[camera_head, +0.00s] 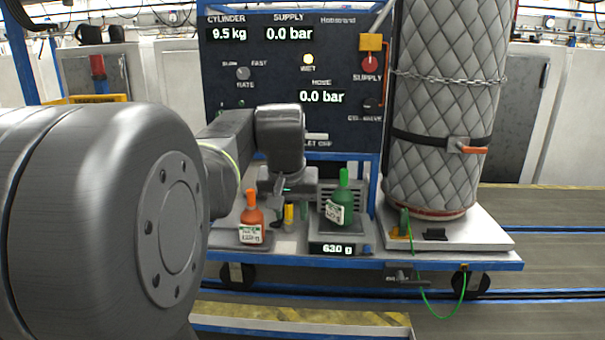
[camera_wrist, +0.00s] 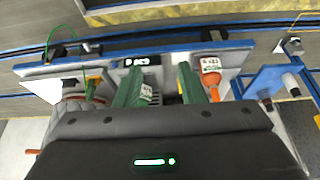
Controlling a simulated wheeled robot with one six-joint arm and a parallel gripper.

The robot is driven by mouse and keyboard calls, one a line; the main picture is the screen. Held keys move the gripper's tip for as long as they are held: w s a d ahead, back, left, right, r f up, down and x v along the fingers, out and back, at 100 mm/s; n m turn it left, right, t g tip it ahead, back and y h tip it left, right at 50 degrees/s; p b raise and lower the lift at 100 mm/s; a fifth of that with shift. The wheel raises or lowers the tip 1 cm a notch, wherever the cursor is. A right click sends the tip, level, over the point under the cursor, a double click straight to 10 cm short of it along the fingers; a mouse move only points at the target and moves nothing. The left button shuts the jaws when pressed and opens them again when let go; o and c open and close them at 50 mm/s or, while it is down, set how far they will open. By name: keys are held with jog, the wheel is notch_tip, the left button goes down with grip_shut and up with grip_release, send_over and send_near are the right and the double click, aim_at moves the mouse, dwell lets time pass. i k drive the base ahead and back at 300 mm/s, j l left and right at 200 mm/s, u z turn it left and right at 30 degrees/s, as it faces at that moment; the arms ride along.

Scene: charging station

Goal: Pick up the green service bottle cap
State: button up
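The green service bottle (camera_head: 336,211) stands upright on the scale (camera_head: 340,249) on the cart deck. Its narrow, brighter green top, which looks like the cap (camera_head: 344,178), points up. My gripper (camera_head: 281,190) is to the left of the cap, over the deck and apart from it. In the wrist view, my gripper (camera_wrist: 162,84) shows two greenish fingers spread with a gap and nothing held between them. The scale display (camera_wrist: 137,62) shows beyond the left finger. The green bottle is not clearly distinguishable there and may be hidden behind that finger.
An orange bottle (camera_head: 251,222) stands on the deck left of the scale, also seen in the wrist view (camera_wrist: 210,66). A small yellow cylinder (camera_head: 289,217) stands between the bottles. The control panel (camera_head: 290,75) rises behind, and a quilted tank (camera_head: 447,110) stands right.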

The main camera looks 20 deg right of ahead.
aim_at(343, 173)
jog(key=i+l, duration=0.95)
jog(key=l, duration=0.35)
jog(key=i+l, duration=0.1)
jog(key=l, duration=0.4)
jog(key=u, duration=0.05)
